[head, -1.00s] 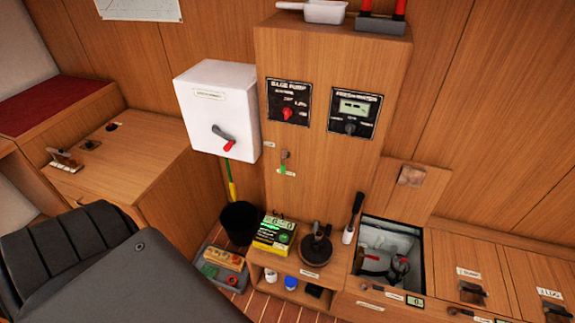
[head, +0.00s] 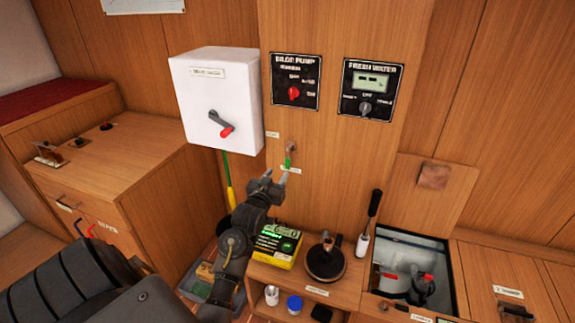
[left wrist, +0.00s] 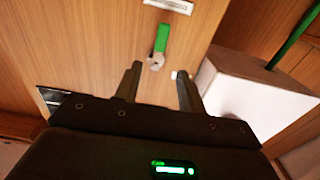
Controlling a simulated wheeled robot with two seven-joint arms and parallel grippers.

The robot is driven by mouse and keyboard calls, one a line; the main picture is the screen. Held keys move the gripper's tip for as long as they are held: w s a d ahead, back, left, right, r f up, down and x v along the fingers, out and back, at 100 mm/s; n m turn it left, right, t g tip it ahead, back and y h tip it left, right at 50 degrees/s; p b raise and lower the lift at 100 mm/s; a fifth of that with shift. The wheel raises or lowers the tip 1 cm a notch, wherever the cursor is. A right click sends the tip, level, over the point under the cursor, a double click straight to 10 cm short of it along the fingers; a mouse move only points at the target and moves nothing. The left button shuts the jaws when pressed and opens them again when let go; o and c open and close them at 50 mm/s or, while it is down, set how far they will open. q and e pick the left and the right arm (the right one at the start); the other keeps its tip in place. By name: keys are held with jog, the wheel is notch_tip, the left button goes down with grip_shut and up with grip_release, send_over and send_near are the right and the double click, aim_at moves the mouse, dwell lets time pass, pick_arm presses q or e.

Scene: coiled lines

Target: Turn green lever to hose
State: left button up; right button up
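The green lever (head: 288,160) hangs from a small metal pivot on the wooden panel. Its handle points down toward a small label (head: 290,170); another small label (head: 272,134) sits up and left of the pivot. I cannot read either one. My left gripper (head: 277,176) is just below and left of the lever, empty. In the left wrist view, which is turned over, the lever (left wrist: 161,40) is ahead of the open fingers of the gripper (left wrist: 158,82), apart from them. My right gripper is not in view.
A white box (head: 216,105) with a red-tipped crank hangs left of the lever. The bilge pump panel (head: 294,82) and fresh water panel (head: 370,92) are above. A yellow-green box (head: 276,246) and a black round-based pump (head: 326,262) stand on the shelf below. An open hatch (head: 450,270) is at right.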

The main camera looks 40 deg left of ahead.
aim_at(287, 160)
pick_arm(q)
jog(key=x, duration=1.1)
jog(key=shift+f, duration=0.1)
jog(key=shift+s, duration=0.1)
jog(key=shift+d, duration=0.1)
grip_shut()
